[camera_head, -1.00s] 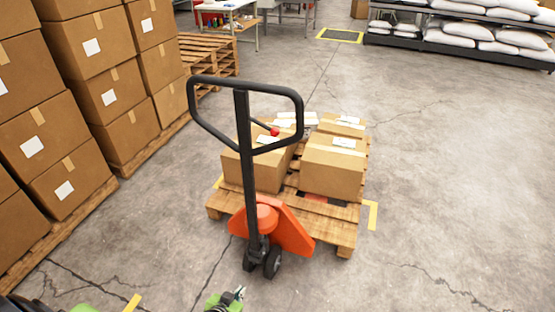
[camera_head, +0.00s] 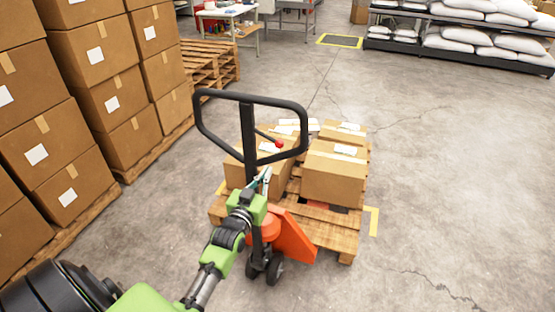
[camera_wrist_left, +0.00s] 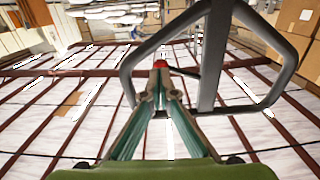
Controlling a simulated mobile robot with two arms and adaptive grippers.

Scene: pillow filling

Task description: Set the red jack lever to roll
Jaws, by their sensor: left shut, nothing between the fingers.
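The red jack lever (camera_head: 279,145) is a thin dark rod with a red knob, inside the black handle loop (camera_head: 303,135) of the orange pallet jack (camera_head: 293,238). My left gripper (camera_head: 266,173) is shut and empty, pointing up just below the loop and the knob. In the left wrist view, the red knob (camera_wrist_left: 160,63) shows right beyond the closed fingertips (camera_wrist_left: 160,72), partly hidden by them. I cannot tell whether they touch it. The handle loop (camera_wrist_left: 127,85) surrounds it in that view. My right gripper is not in view.
The jack stands at a wooden pallet (camera_head: 330,228) loaded with cardboard boxes (camera_head: 335,172). Stacked boxes (camera_head: 110,100) line the left side. A shelf with white sacks (camera_head: 462,45) is at the back right. Floor on the right is clear.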

